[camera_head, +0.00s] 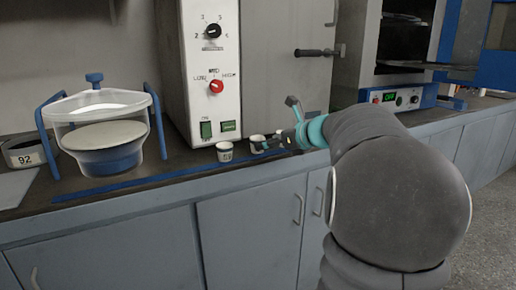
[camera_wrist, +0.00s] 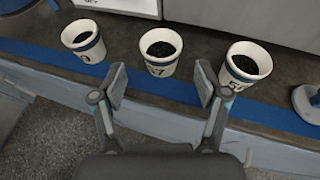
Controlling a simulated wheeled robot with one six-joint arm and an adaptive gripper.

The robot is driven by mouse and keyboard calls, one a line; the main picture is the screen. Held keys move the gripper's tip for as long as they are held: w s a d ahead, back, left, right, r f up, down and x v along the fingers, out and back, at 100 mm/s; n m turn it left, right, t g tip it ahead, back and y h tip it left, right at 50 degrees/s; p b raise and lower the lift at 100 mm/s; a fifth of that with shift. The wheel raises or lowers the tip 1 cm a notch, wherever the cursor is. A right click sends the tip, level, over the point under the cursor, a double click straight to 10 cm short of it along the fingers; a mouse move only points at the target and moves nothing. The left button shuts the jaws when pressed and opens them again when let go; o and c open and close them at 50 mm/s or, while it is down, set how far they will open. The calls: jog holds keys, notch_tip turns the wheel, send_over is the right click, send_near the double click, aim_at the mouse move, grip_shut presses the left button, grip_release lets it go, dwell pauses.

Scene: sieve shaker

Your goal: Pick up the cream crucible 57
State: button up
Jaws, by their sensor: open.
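The crucible that appears to be 57 (camera_wrist: 160,52) is the middle one of three in the wrist view. It is a cream cup with a blue band, dark contents and a partly readable number ending in 7. It stands upright on the counter. My gripper (camera_wrist: 161,84) is open and empty, its fingers in front of this cup and to either side of it, not visibly touching it. In the head view my gripper (camera_head: 270,144) is beside a small cream cup (camera_head: 257,143), probably the same one, partly hidden by the fingers.
Similar crucibles stand left (camera_wrist: 84,41) and right (camera_wrist: 246,67) of it, close to the fingers' sides. A blue strip (camera_wrist: 175,88) runs along the counter's front edge. A white control panel (camera_head: 213,75) stands behind, and a clear-lidded vessel (camera_head: 100,130) stands at left.

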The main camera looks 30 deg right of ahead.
jog(key=shift+x, duration=2.8)
jog(key=shift+d+r, duration=0.1)
jog(key=c, duration=1.3)
